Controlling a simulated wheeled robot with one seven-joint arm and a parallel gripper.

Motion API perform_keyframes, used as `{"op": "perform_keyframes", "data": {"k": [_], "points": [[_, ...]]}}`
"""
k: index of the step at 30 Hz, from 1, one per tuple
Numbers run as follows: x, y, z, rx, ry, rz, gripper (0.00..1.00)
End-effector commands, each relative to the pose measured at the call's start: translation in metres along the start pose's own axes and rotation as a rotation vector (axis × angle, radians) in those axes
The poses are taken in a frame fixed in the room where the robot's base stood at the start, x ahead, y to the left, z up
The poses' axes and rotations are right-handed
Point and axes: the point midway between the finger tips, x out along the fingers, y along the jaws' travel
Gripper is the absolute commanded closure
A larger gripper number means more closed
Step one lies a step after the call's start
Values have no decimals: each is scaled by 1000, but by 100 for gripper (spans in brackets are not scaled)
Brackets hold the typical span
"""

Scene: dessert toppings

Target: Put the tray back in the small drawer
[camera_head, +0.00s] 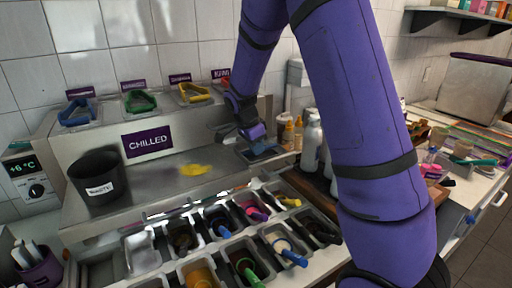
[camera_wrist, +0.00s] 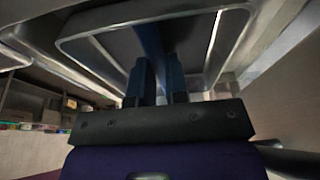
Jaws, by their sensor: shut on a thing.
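My gripper (camera_head: 252,138) is low over the steel counter, near its right end, with the fingers pointing down. In the wrist view my gripper (camera_wrist: 159,80) is shut on a grey, metal-rimmed tray (camera_wrist: 85,38); the exact contact is hard to make out. A blue bar runs between the fingers and across the tray's dark inside. In the head view a small dark blue-grey patch, probably the tray (camera_head: 264,151), shows beside the fingertips. I cannot clearly identify the small drawer; a handle (camera_head: 501,198) shows on the counter front at the right.
Topping bins (camera_head: 232,222) with coloured scoops fill the front. A black waste bin (camera_head: 97,175) stands left, and a yellow spill (camera_head: 195,169) lies on the steel counter (camera_head: 150,195). White bottles (camera_head: 311,143) stand close right of my gripper. My purple arm hides part of the right side.

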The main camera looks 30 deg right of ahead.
Motion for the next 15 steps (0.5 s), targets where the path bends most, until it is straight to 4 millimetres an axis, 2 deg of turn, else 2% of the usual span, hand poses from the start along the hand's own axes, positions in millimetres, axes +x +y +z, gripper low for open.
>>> {"op": "perform_keyframes", "data": {"k": [5, 6, 9, 15], "points": [[2, 0, 1, 0, 0, 1, 100], [3, 0, 1, 0, 0, 1, 83], [3, 0, 1, 0, 0, 1, 60], [3, 0, 1, 0, 0, 1, 60]]}}
